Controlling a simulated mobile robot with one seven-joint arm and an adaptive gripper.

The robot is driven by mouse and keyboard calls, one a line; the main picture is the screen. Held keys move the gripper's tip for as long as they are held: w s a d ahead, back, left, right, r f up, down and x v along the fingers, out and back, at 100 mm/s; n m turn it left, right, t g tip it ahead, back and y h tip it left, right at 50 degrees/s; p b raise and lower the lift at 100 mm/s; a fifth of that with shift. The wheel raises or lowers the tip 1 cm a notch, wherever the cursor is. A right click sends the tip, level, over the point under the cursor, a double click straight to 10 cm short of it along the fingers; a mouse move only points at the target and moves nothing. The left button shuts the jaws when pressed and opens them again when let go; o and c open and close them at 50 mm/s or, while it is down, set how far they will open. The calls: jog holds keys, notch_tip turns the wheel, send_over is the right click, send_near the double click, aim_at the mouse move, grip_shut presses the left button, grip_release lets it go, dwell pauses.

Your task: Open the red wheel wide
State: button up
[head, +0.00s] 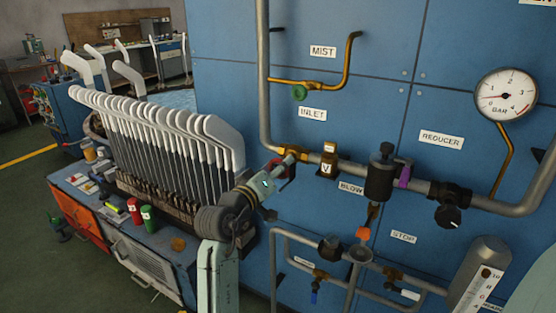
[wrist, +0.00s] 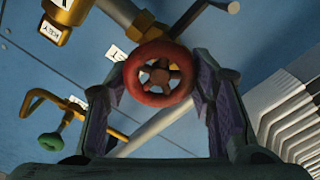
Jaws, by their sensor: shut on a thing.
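The red wheel (wrist: 133,75) is a small round spoked handwheel on a brass valve stem, facing the camera in the wrist view. My gripper (wrist: 155,84) has one finger on each side of its rim and is shut on it. In the head view my gripper (head: 276,172) reaches the wheel (head: 285,174) from the lower left, at the left end of a brass fitting under the INLET label. My gripper hides much of the wheel there. How far the wheel is turned cannot be told.
A pressure gauge (head: 505,95), a green knob (head: 300,92) and a dark regulator (head: 381,172) with a purple part are on the blue panel. Grey pipes run close to the wheel. A rack of white-tipped sock boards (head: 165,135) stands close at left.

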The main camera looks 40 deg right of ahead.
jog(key=n+p, duration=0.1)
jog(key=n, duration=0.4)
jog(key=shift+n, duration=0.3)
jog(key=n, duration=0.6)
jog(key=shift+f, duration=0.2)
jog(key=shift+n, duration=0.4)
jog(key=o, duration=1.2)
jog(key=shift+c, duration=0.2)
jog(key=v, duration=1.2)
